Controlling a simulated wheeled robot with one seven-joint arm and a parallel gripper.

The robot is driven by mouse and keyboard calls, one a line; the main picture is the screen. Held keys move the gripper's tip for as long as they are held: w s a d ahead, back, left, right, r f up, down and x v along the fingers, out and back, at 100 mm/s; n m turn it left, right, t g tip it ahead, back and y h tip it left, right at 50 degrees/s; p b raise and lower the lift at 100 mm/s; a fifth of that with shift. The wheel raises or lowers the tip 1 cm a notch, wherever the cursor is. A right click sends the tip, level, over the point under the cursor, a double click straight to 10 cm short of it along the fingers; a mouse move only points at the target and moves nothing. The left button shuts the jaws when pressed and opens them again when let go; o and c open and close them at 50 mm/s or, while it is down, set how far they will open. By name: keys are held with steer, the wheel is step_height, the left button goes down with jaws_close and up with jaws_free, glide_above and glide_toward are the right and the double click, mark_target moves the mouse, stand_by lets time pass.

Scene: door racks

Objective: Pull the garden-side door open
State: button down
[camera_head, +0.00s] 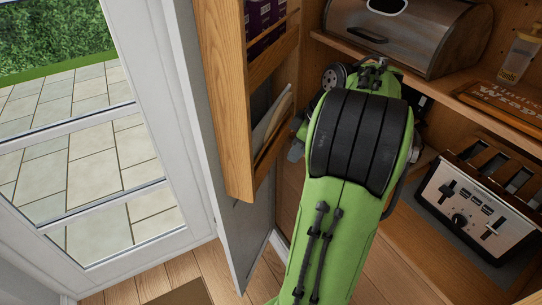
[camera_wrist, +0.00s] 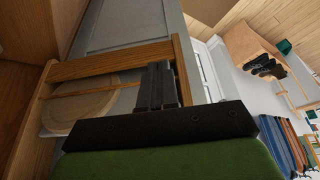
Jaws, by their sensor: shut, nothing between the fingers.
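The garden-side door (camera_head: 232,220) is a grey cupboard door carrying wooden racks (camera_head: 226,100) on its inner face. It stands open at the left of the cupboard, beside the glazed garden door. In the wrist view its grey panel (camera_wrist: 128,25) shows behind a wooden rack rail (camera_wrist: 100,65). My gripper (camera_wrist: 158,72) is shut and empty, its dark fingers overlapping the right end of that rail. I cannot tell whether they touch it. In the head view my green arm hides most of the gripper, and no door handle shows.
A metal bread bin (camera_head: 405,35) stands on the upper shelf, with a jar (camera_head: 520,55) and a wooden sign (camera_head: 508,103) to the right. A toaster (camera_head: 483,205) stands lower right. The rack holds purple boxes (camera_head: 262,18) and flat boards (camera_head: 270,120). Wooden floor shows below the door.

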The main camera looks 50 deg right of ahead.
mark_target(252, 171)
steer(key=w+a+f+b, duration=0.3)
steer(key=w+f, duration=0.4)
steer(key=f, duration=0.2)
steer(key=shift+w+f+b, duration=0.15)
steer(key=shift+b, duration=0.15)
steer(key=shift+a, duration=0.15)
steer(key=shift+w+a+m, duration=0.5)
steer(key=shift+w+a, duration=0.6)
steer(key=shift+w, duration=0.15)
steer(key=w+a+m+h+p, duration=0.1)
steer(key=w+a+m+p, duration=0.1)
steer(key=w, duration=0.5)
steer(key=w+a+m+h+p, duration=0.1)
steer(key=w+a+m, duration=0.2)
steer(key=w+a, duration=0.2)
steer(key=shift+w+p, duration=0.4)
steer(key=shift+w, duration=1.4)
